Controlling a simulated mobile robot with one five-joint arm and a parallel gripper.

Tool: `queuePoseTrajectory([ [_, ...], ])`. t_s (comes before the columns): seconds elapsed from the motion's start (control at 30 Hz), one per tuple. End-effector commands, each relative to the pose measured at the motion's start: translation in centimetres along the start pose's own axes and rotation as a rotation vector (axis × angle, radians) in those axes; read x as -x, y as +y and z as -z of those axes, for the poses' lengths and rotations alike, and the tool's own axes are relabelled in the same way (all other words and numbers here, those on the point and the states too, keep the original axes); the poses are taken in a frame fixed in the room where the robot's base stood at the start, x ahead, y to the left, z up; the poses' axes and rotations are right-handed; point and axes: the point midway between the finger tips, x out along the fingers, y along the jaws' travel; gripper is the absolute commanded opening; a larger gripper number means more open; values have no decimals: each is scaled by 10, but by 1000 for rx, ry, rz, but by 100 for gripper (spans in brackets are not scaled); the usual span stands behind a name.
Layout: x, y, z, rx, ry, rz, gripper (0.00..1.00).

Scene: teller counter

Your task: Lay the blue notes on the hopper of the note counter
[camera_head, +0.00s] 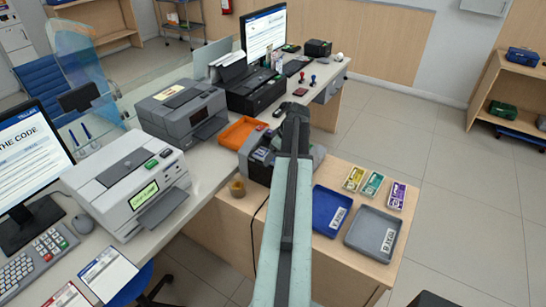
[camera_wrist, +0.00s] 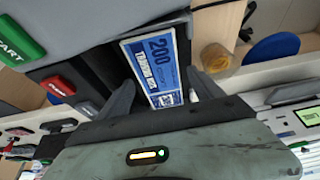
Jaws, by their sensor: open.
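The note counter (camera_head: 257,172) is a grey and black machine on the wooden counter, partly hidden behind my arm in the head view. The blue notes (camera_wrist: 158,66), marked 200, lie flat on the dark hopper of this machine. My gripper (camera_wrist: 163,96) is open, with one finger on each side of the notes' near end. A gap shows between the right finger and the notes; contact at the left finger is unclear.
An amber cup (camera_head: 237,187) stands left of the machine. An orange tray (camera_head: 242,132) lies behind it. To the right are a blue tray (camera_head: 330,211), a grey tray (camera_head: 373,234) and yellow (camera_head: 354,178), green (camera_head: 372,184) and purple (camera_head: 397,195) note packs.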

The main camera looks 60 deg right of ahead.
Motion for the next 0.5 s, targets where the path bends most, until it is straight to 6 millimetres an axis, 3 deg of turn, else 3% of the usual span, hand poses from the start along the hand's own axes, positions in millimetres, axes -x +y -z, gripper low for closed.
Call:
queuePoseTrajectory([
  [0.27, 39, 0, 4, 0, 0, 0, 75],
  [0.5, 96, 0, 5, -2, 0, 0, 75],
])
